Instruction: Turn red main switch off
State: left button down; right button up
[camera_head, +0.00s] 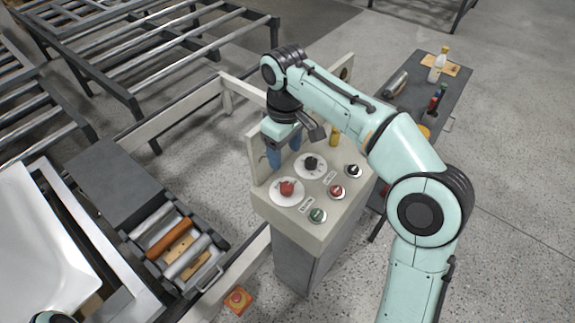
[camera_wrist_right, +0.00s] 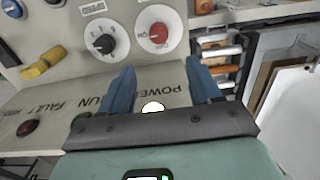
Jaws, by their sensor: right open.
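The red main switch (camera_head: 287,188) is a red rotary knob on a white round plate, on the sloped face of a beige control panel (camera_head: 262,203). It also shows in the right wrist view (camera_wrist_right: 158,35), top centre, uncovered. Its exact setting is too small to read. My right gripper (camera_head: 283,152) is above the panel, behind the red knob in the head view. Its blue fingers are apart with nothing held between them. In the wrist view, the open fingers (camera_wrist_right: 162,88) point toward the red knob without touching it. My left gripper is not in view.
A black rotary knob (camera_head: 311,163) sits beside the red one. A red button (camera_head: 336,191), a green button (camera_head: 318,215) and a yellow knob (camera_head: 334,137) are also on the panel. A roller tray (camera_head: 183,248) stands left. A dark side table (camera_head: 452,85) stands right.

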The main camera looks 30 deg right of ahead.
aim_at(287, 186)
jog(key=f+b, duration=0.1)
jog(key=f, duration=0.5)
jog(key=f+b, duration=0.2)
jog(key=f, duration=0.4)
jog(key=shift+s+f, duration=0.2)
jog(key=shift+f, duration=0.1)
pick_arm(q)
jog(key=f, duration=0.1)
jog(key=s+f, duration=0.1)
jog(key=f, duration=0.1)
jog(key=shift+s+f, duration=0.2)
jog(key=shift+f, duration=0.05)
pick_arm(e)
jog(key=c, duration=1)
jog(key=shift+c, duration=0.2)
